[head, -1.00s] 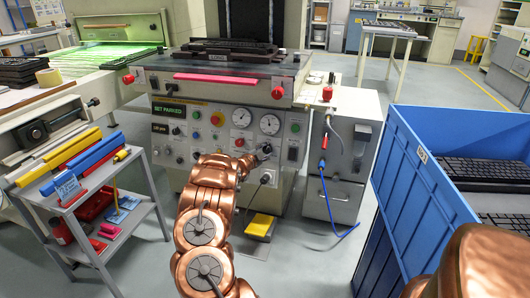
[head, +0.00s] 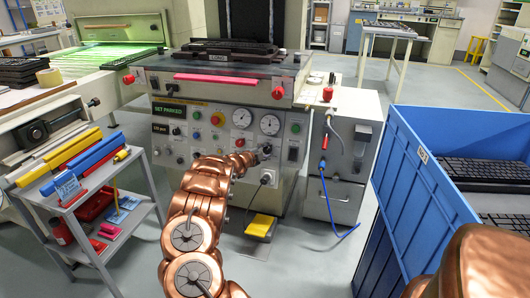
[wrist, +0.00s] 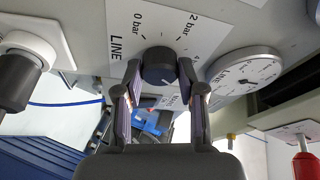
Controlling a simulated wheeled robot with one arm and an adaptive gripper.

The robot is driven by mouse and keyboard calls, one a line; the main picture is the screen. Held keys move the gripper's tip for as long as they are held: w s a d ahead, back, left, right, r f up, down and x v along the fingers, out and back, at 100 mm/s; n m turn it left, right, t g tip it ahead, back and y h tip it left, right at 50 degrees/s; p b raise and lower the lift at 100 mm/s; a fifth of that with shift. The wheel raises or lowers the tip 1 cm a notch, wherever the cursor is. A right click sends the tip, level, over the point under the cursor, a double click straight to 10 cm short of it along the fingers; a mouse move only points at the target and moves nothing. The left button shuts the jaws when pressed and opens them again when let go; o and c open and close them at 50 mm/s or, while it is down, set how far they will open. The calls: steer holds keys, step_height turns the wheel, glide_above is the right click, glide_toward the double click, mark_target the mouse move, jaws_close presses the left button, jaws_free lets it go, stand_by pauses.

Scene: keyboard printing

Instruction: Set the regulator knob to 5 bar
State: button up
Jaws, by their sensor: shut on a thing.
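The regulator knob (wrist: 158,64) is a dark round knob in the middle top of the wrist view. It sits on a white scale plate (wrist: 125,45) marked LINE, with 0 bar and 2 bar readable; the rest of the scale is partly hidden. A pale pointer mark on the knob faces the lower right in the picture, away from the 0 bar label. My gripper (wrist: 160,92) is shut on the knob, one finger on each side. In the head view, my gripper (head: 256,156) is at the right part of the machine's front panel, and the knob is small there.
A round gauge (wrist: 242,74) is close beside the right finger. Two gauges (head: 241,118) are above the knob on the panel, with buttons to the left. A blue crate (head: 415,200) stands at the right, a tool cart (head: 90,200) at the left.

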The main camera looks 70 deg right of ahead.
steer(key=o, duration=1.1)
steer(key=shift+o, duration=0.2)
steer(key=v, duration=1.2)
